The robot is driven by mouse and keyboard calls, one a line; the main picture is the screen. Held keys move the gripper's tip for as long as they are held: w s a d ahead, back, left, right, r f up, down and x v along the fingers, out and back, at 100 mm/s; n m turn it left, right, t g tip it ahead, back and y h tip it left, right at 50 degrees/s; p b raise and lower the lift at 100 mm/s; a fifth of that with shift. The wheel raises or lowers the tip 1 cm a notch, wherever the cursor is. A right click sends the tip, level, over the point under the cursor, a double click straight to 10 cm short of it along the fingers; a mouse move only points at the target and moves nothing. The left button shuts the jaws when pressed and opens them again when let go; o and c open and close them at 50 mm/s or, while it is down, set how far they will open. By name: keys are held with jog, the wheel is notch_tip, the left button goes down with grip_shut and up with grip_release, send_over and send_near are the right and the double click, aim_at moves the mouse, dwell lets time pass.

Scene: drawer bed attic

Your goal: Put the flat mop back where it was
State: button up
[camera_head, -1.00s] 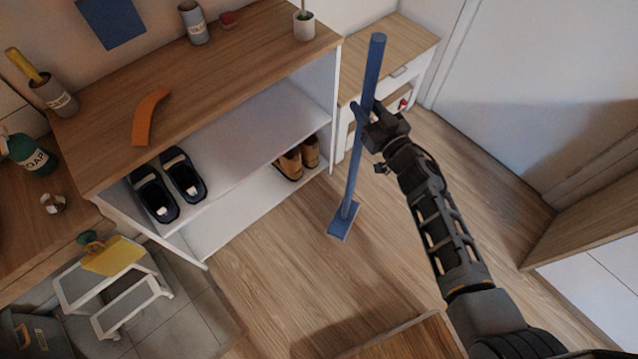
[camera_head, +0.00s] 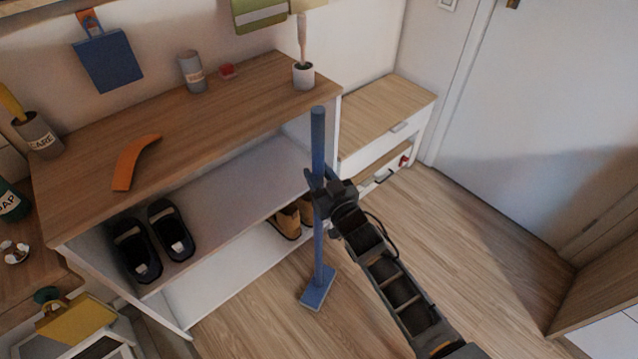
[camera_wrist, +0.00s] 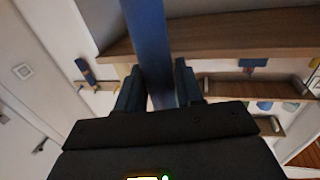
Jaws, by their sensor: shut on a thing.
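The flat mop (camera_head: 318,245) is blue, with a long straight handle and a flat rectangular head (camera_head: 317,288). It is upright in front of the right end of the shoe shelf, with its head at or just above the wood floor; I cannot tell if it touches. My gripper (camera_head: 319,188) is shut on the handle a little above its middle. In the wrist view the handle (camera_wrist: 148,40) runs between the two fingers (camera_wrist: 155,88).
A blue dustpan (camera_head: 108,60) hangs on the wall. A drawer cabinet (camera_head: 390,105) stands behind the mop.

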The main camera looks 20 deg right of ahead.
jog(key=shift+f, duration=0.75)
jog(key=shift+f, duration=0.15)
jog(key=o, duration=0.7)
jog(key=shift+f, duration=0.1)
jog(key=shift+o, duration=0.2)
jog(key=shift+r, duration=0.3)
jog(key=s+p, duration=0.1)
jog(key=s, duration=1.1)
jog(key=shift+d+f, duration=0.2)
jog(key=shift+d, duration=0.2)
